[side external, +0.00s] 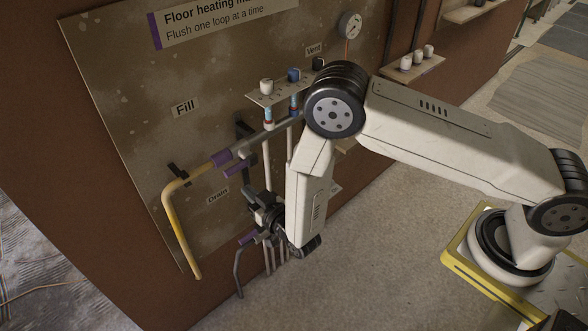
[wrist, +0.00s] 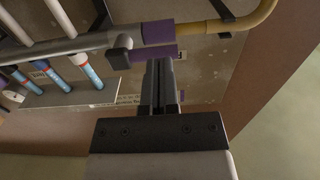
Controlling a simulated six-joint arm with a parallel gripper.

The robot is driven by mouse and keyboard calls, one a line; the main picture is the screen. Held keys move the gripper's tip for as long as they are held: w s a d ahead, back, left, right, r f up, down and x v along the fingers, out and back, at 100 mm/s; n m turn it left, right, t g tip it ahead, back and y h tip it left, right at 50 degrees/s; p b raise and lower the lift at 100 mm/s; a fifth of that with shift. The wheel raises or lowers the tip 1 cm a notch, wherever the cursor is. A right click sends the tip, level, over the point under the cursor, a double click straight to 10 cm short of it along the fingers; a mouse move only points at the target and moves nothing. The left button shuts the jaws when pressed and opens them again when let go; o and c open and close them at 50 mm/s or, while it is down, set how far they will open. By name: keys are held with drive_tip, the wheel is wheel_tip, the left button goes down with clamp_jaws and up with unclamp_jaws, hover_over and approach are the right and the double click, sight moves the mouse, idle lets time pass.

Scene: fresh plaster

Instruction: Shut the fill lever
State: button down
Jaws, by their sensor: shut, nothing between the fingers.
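The fill lever (side external: 239,168) has a purple grip and sits below the fill pipe, near a purple sleeve (side external: 221,157). In the wrist view the fill lever's purple grip (wrist: 154,54) runs roughly parallel to the pipe from a grey hub (wrist: 122,44). My gripper (side external: 264,212) is below the lever in the side view, partly hidden by my arm. In the wrist view my gripper (wrist: 160,66) has its fingers together and empty, with the tips close to the purple grip. I cannot tell whether they touch it.
A yellow hose (side external: 170,205) bends down from the fill pipe's end. The floor (side external: 370,235) right of the board is clear.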

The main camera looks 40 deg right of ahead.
drive_tip(key=shift+w, duration=2.85)
drive_tip(key=shift+a+r, duration=0.2)
drive_tip(key=shift+r, duration=0.65)
